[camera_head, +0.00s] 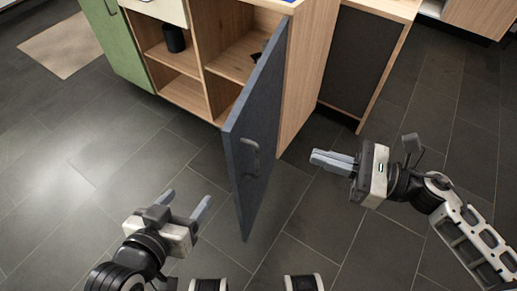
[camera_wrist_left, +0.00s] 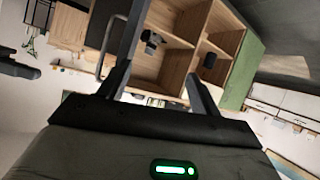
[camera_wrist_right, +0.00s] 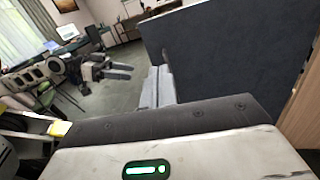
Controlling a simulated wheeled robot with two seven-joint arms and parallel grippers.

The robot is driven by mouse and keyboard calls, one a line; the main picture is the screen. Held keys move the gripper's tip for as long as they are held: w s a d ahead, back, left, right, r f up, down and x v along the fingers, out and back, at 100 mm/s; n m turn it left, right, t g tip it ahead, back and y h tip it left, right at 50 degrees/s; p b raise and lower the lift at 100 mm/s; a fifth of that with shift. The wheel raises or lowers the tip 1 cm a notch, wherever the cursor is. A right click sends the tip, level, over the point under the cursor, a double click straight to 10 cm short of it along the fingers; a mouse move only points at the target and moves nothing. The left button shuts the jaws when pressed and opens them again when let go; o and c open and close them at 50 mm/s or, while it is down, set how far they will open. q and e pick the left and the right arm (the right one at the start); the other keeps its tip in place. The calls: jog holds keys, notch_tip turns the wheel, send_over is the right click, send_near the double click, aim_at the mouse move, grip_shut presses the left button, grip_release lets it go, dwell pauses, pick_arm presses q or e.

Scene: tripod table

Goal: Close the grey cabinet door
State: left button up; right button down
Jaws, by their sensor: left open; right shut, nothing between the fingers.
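The grey cabinet door (camera_head: 262,128) stands wide open, swung out toward me from the right side of the wooden cabinet (camera_head: 303,75). Its handle (camera_head: 250,158) is on the face toward the lower left. My left gripper (camera_head: 187,205) is open and empty, left of the door and apart from it. The left wrist view shows the handle (camera_wrist_left: 104,48) beyond its fingers. My right gripper (camera_head: 312,158) is shut and empty, to the right of the door and apart from it. The door's other face (camera_wrist_right: 232,55) fills much of the right wrist view.
Open shelves (camera_head: 180,60) hold a dark cup (camera_head: 174,39) and a dark object (camera_head: 257,56). A green door (camera_head: 117,42) is at the left. A dark-panelled unit (camera_head: 357,62) stands right of the cabinet. The tiled floor (camera_head: 95,165) is clear.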

jog(key=n, duration=0.1)
jog(key=p, duration=0.2)
send_near(238, 138)
jog(key=shift+g, duration=0.4)
jog(key=x, duration=0.5)
jog(key=shift+w+r, duration=0.15)
jog(key=shift+w, duration=0.15)
jog(key=shift+x, duration=0.8)
jog(key=shift+a+p, duration=0.1)
jog(key=shift+p, duration=0.2)
